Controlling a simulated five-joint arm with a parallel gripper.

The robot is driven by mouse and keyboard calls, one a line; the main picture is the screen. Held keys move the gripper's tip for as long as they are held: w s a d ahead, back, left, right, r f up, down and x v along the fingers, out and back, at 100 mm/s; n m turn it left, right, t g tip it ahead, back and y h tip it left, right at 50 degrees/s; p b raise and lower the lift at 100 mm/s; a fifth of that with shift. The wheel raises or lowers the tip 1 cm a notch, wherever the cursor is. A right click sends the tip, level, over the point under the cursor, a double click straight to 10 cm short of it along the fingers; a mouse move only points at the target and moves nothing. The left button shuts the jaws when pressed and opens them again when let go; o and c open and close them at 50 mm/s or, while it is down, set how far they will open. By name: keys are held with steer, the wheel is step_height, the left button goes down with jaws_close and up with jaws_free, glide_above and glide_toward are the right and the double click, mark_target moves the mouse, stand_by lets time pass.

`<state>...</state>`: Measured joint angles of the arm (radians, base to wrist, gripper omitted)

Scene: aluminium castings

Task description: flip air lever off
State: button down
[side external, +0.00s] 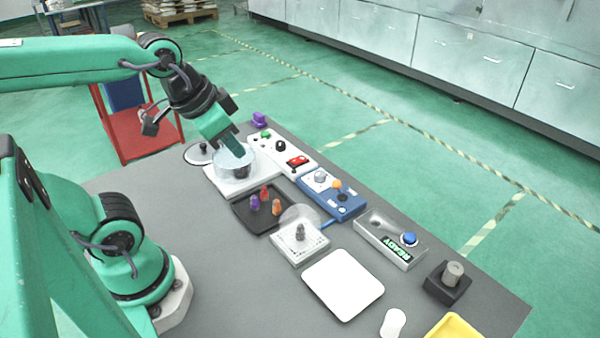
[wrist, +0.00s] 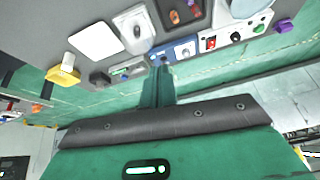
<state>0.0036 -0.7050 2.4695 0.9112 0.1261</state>
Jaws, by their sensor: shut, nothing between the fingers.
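A blue box (side external: 332,193) stands near the far edge of the table. It carries a lever with an orange knob (side external: 337,184) and a round gauge-like dial (side external: 320,175). The lever's exact tilt is too small to tell. The blue box also shows in the wrist view (wrist: 175,52), just beyond my fingertips. My gripper (side external: 238,153) is shut and empty, pointing down over a clear round vessel (side external: 236,158), to the left of the blue box. In the wrist view my closed fingers (wrist: 156,78) point toward the blue box; I see no contact with the lever.
A white panel (side external: 268,144) with a red switch and black knob adjoins the blue box. A dark tray (side external: 240,209) holds several coloured pieces. A silver READY box (side external: 372,236) with a blue button, a white plate (side external: 343,284) and a black block (side external: 447,286) stand to the right.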

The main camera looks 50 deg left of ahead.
steer(key=w+m+g, duration=0.1)
steer(key=w+m, duration=0.2)
steer(key=m, duration=0.2)
steer(key=m+g, duration=0.6)
steer(key=m, duration=2.1)
glide_above(339, 189)
steer(key=s, duration=0.6)
step_height(339, 189, down, 8)
steer(key=shift+w+f, duration=0.15)
steer(key=shift+f, duration=0.05)
steer(key=shift+d+f, duration=0.1)
steer(key=shift+f, duration=0.05)
steer(key=f, duration=0.9)
steer(key=shift+d+f, duration=0.2)
steer(key=shift+f, duration=0.05)
steer(key=shift+w+a+r, duration=0.15)
steer(key=shift+w+r, duration=0.05)
steer(key=shift+w, duration=0.5)
steer(key=shift+w+a+r, duration=0.15)
steer(key=shift+w, duration=0.55)
